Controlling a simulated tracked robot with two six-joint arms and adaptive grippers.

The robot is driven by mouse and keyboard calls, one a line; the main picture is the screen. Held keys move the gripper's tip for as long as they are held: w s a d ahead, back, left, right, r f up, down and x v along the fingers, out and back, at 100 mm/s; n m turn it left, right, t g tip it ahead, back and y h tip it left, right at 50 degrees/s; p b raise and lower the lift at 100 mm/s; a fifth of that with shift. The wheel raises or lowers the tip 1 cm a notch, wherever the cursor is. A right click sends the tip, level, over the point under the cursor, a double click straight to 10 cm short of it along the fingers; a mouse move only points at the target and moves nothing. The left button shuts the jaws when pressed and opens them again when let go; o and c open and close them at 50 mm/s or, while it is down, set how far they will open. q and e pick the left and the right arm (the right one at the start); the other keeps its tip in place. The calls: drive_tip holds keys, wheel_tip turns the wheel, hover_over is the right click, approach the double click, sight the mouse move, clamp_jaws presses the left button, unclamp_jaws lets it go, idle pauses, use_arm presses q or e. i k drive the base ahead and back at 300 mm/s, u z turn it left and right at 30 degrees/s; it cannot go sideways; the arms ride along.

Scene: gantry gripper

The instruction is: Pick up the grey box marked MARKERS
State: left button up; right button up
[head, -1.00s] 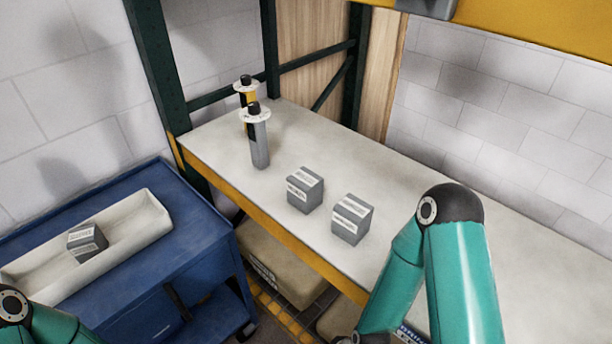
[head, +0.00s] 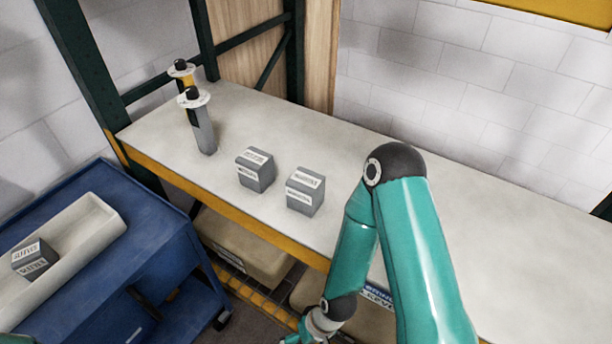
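Three grey boxes with white labels are in the head view. One grey box (head: 256,171) stands on the shelf's pale top, and a second grey box (head: 305,192) stands just right of it, apart from it. A third grey box (head: 34,259) lies in the white tray at the left. The labels are too small and blurred for me to tell which reads MARKERS. My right arm comes down in front of the shelf, its wrist at the bottom edge; its gripper fingers are out of frame. My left gripper is out of frame.
Two tool-like cylinders with round white flanges, one grey (head: 203,131) and one yellow (head: 183,74), stand at the shelf's left end. The white tray (head: 98,212) sits on a blue cart (head: 160,240). Bins (head: 235,243) are under the shelf. Its right part is clear.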

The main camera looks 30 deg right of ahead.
sight(305, 189)
drive_tip(key=k, duration=0.45)
drive_tip(key=z, duration=1.15)
drive_tip(key=k, duration=1.25)
drive_tip(key=u, duration=0.8)
drive_tip(key=i, duration=0.95)
